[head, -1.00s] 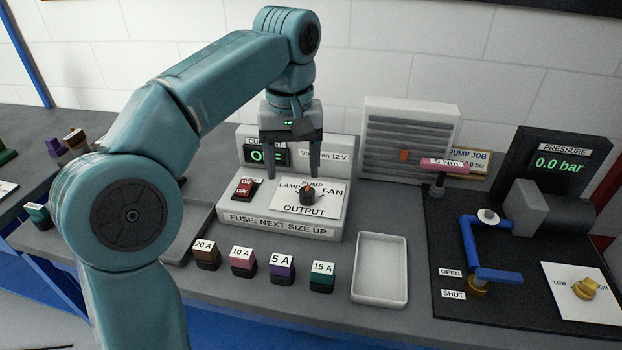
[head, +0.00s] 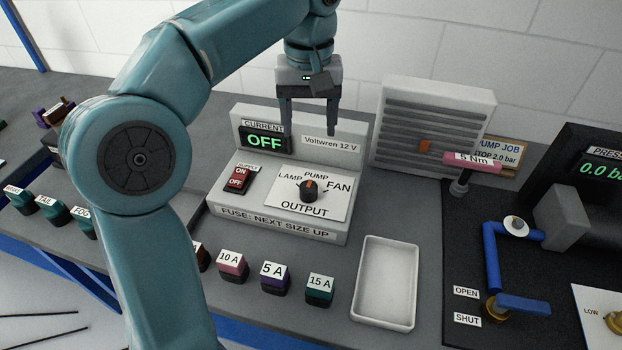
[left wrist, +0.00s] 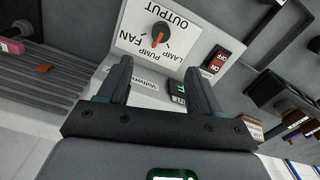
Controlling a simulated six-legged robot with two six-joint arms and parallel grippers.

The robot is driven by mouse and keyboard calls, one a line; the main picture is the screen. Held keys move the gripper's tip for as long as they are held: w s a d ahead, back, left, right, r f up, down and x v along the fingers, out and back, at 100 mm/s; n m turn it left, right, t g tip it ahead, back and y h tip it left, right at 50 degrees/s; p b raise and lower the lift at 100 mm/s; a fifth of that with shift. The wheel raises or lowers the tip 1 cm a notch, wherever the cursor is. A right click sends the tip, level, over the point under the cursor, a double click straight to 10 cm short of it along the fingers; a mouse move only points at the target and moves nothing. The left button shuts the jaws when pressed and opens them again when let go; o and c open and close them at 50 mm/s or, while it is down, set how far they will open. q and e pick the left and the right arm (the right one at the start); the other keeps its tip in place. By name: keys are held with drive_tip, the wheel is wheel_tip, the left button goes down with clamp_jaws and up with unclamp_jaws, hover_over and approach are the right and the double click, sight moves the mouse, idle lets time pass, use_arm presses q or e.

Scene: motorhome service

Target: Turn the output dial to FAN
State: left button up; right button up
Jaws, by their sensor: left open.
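The output dial (head: 309,190) is a dark round knob with an orange pointer mark on a white plate lettered LAMP, PUMP, FAN and OUTPUT. Its orange mark points at PUMP, between LAMP and FAN. The dial also shows in the left wrist view (left wrist: 159,37), beyond the fingertips. My left gripper (head: 309,142) is open and empty, fingers pointing down, above and behind the dial and apart from it. In the left wrist view its two fingers (left wrist: 158,68) have nothing between them that they touch. My right gripper is not in view.
The grey panel box (head: 225,218) carries a display (head: 264,142) reading OFF and a red supply switch (head: 238,180). Several fuses stand in front, including the 5 A (head: 273,275). An empty white tray (head: 385,318) is at right. A louvred unit (head: 430,125) stands behind.

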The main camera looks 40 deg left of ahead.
sight(308, 187)
use_arm(q)
drive_tip(key=f+b, duration=0.1)
drive_tip(key=f, duration=0.4)
drive_tip(key=f+b, duration=0.1)
drive_tip(key=f, duration=0.4)
drive_tip(key=f+b, duration=0.1)
drive_tip(key=f, duration=0.4)
drive_tip(key=shift+s, duration=0.3)
drive_tip(key=shift+f, duration=0.35)
drive_tip(key=c, duration=1.1)
